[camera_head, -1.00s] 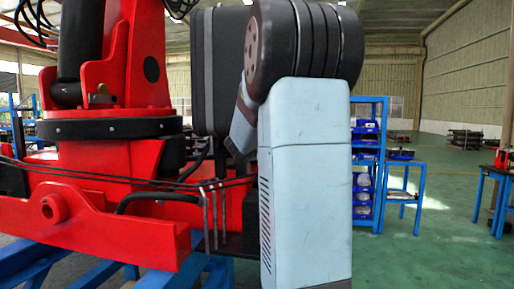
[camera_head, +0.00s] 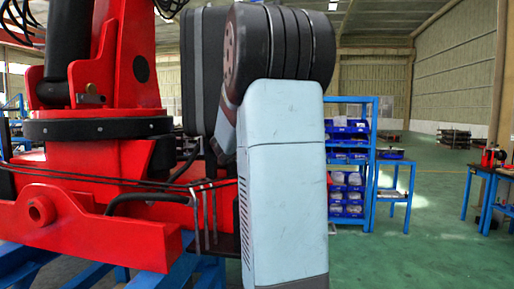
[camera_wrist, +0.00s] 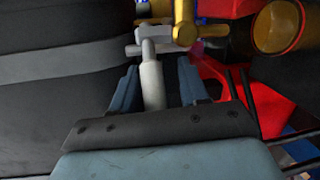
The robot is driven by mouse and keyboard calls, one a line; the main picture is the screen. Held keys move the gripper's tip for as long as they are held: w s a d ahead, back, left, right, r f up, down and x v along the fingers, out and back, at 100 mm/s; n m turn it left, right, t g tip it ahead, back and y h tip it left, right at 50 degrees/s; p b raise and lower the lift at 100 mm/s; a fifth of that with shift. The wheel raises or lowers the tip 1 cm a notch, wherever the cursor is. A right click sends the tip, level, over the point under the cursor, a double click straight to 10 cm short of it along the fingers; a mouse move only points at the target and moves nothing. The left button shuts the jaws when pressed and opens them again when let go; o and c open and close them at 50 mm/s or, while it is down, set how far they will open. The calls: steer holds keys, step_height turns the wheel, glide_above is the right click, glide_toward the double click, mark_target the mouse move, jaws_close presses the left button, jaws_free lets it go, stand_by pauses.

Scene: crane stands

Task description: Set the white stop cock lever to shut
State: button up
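The white stop cock lever (camera_wrist: 152,85) shows in the wrist view as a pale rod with a rounded end, pointing down the picture from a light metal fitting (camera_wrist: 150,48). My gripper (camera_wrist: 158,68) has its two blue-grey fingers on either side of the lever, with dark gaps visible between lever and fingers. It looks open, around the lever rather than clamped on it. Whether a finger touches the lever I cannot tell. In the head view the stop cock and gripper are hidden, and my arm covers the middle of the picture.
A brass-coloured valve part (camera_wrist: 186,30) stands close beside the fitting in the wrist view. A large dark tank-like body (camera_wrist: 50,65) fills the left side. The red crane (camera_head: 85,160) rests on blue stands (camera_head: 180,270). Blue shelving (camera_head: 350,100) stands behind; green floor is open to the right.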

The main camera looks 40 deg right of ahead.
steer(key=shift+s+r, duration=0.1)
steer(key=shift+r, duration=0.05)
steer(key=v, duration=1.3)
steer(key=shift+a, duration=0.35)
steer(key=shift+s, duration=0.15)
steer(key=shift+c, duration=0.3)
